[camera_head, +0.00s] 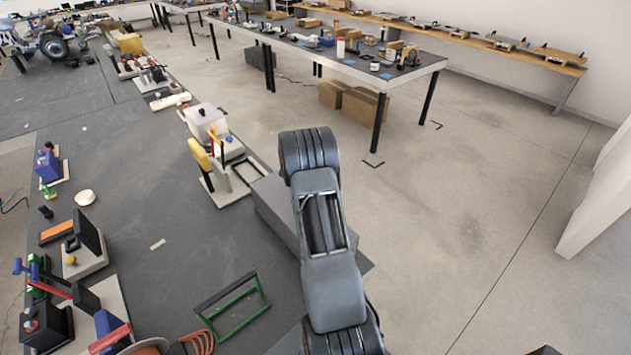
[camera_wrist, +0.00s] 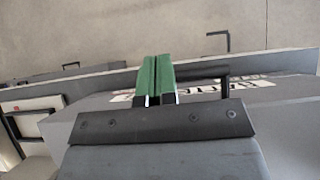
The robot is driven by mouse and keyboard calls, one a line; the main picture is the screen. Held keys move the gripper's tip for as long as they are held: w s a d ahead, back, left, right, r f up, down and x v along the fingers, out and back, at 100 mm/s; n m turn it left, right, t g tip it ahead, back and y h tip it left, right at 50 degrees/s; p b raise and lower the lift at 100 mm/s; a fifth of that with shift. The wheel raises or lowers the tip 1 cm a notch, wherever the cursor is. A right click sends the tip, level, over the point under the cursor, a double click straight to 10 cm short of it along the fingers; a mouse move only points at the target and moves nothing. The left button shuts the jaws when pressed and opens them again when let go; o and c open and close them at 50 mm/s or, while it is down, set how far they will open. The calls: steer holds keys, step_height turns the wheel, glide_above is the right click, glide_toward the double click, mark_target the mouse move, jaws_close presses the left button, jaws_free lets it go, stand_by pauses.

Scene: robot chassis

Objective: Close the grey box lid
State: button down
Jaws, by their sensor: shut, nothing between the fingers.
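The grey box (camera_head: 272,205) sits at the right edge of the dark table, partly hidden behind my arm. In the wrist view, a grey surface of it (camera_wrist: 290,130) lies just beyond and below my gripper, with dark and white lettering partly covered by the gripper. How far its lid is open I cannot tell. My gripper (camera_wrist: 155,75) shows two green fingers side by side, shut and empty, reaching over the lettered surface; whether they touch it is unclear. In the head view my arm hides the gripper.
A white fixture with yellow handles (camera_head: 205,160) stands beyond the box. Several tool stations line the left side. Open floor (camera_head: 480,220) lies to the right of the table.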

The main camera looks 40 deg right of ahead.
steer(key=shift+d+f+y, duration=0.25)
steer(key=shift+f+y, duration=0.05)
steer(key=shift+f, duration=0.2)
steer(key=shift+f, duration=0.1)
steer(key=r+p, duration=0.2)
steer(key=r, duration=0.1)
steer(key=r+p, duration=0.2)
steer(key=shift+a+r, duration=0.15)
steer(key=shift+a, duration=0.25)
steer(key=d+r+b, duration=0.2)
steer(key=d+r, duration=0.3)
steer(key=r, duration=0.2)
steer(key=shift+s+d+r, duration=0.15)
steer(key=shift+d, duration=0.2)
